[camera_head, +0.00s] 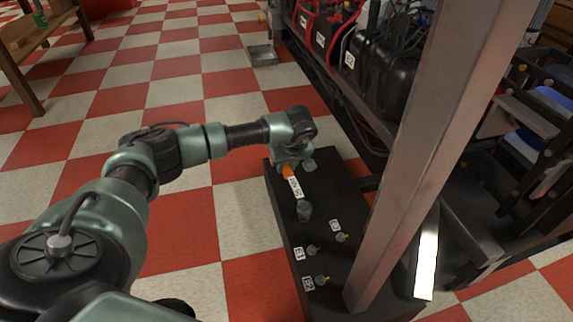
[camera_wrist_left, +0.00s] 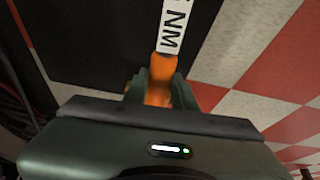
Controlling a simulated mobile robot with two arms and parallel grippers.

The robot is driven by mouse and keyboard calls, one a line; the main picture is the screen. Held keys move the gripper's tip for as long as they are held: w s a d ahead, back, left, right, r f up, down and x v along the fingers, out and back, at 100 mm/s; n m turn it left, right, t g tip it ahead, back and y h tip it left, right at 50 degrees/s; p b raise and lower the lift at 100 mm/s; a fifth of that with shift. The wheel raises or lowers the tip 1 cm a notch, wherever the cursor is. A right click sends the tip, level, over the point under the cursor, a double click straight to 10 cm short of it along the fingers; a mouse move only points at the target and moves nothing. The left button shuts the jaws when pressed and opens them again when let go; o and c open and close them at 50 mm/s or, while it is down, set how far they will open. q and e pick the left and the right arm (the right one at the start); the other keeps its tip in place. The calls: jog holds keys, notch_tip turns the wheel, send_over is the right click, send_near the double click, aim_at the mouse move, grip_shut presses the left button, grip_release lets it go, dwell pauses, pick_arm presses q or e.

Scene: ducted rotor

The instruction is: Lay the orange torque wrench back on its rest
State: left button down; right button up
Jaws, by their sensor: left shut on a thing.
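The orange torque wrench (camera_head: 290,174) lies over the dark box top (camera_head: 328,195), its white label facing up. A grey piece (camera_head: 304,210) shows at its near end. My left gripper (camera_head: 287,165) is at the wrench's far end, mostly hidden by its own wrist. In the left wrist view the wrench (camera_wrist_left: 167,68) stands between the two fingers of my left gripper (camera_wrist_left: 161,80), which is shut on its orange handle. Its label ends in "NM". I cannot tell whether the wrench touches its rest. My right gripper is not in view.
Several small grey knobs with yellow tips, such as one (camera_head: 312,250), stand on the near part of the box beside white tags. A metal post (camera_head: 445,120) rises at the right. A machine with black parts (camera_head: 385,75) stands behind. The checkered floor at left is open.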

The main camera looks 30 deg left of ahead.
pick_arm(q)
jog(key=c, duration=1.1)
grip_release()
jog(key=shift+o, duration=0.2)
jog(key=p+v, duration=0.5)
jog(key=v, duration=0.3)
jog(key=shift+p, duration=0.35)
jog(key=shift+f, duration=0.1)
